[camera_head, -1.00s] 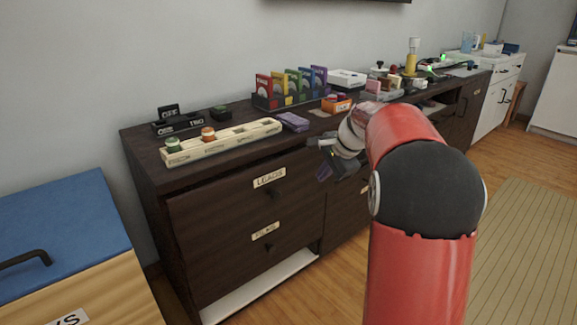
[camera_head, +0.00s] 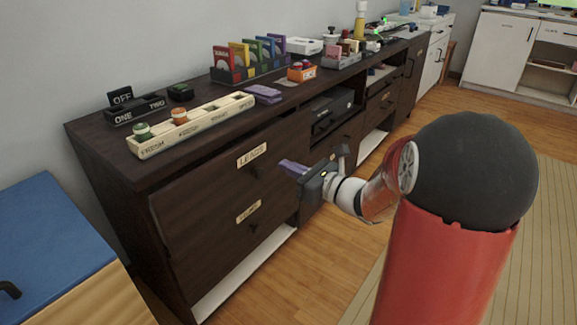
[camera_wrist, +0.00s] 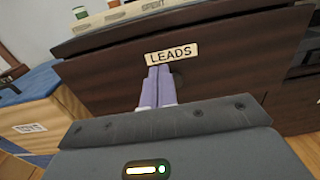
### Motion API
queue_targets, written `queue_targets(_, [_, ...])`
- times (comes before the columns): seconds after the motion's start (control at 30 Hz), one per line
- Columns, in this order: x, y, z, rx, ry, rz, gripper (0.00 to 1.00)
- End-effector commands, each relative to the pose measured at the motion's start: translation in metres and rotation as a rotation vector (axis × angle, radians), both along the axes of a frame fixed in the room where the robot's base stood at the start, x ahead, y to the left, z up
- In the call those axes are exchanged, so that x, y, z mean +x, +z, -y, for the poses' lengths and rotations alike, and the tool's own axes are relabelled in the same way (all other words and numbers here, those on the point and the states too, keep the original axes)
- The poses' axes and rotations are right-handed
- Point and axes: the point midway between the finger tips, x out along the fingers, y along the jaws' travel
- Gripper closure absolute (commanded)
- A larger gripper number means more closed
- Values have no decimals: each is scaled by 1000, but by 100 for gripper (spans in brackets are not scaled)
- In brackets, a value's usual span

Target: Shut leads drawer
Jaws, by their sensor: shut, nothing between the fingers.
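The leads drawer (camera_head: 222,172) is a dark wood front with a cream LEADS label (camera_head: 252,155) and a dark knob below it. My gripper (camera_head: 284,166) is shut and empty, with purple fingers pointing at the drawer front, just right of the knob. In the wrist view the fingertips (camera_wrist: 159,72) sit just under the LEADS label (camera_wrist: 172,54) and partly cover the knob. Whether they touch the front cannot be told.
The cabinet top holds a long cream tray (camera_head: 190,124), a purple cloth-like item and colored cases. A blue-topped chest (camera_head: 45,230) stands left. Wooden floor is clear in front.

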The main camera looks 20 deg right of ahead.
Motion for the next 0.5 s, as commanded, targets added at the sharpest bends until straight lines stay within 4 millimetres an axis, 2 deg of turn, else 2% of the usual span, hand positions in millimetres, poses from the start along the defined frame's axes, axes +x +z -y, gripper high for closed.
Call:
queue_targets(0.3, [56, 0, -42, 0, 5, 0, 100])
queue_targets(0.5, [80, 0, -58, -1, 3, 0, 100])
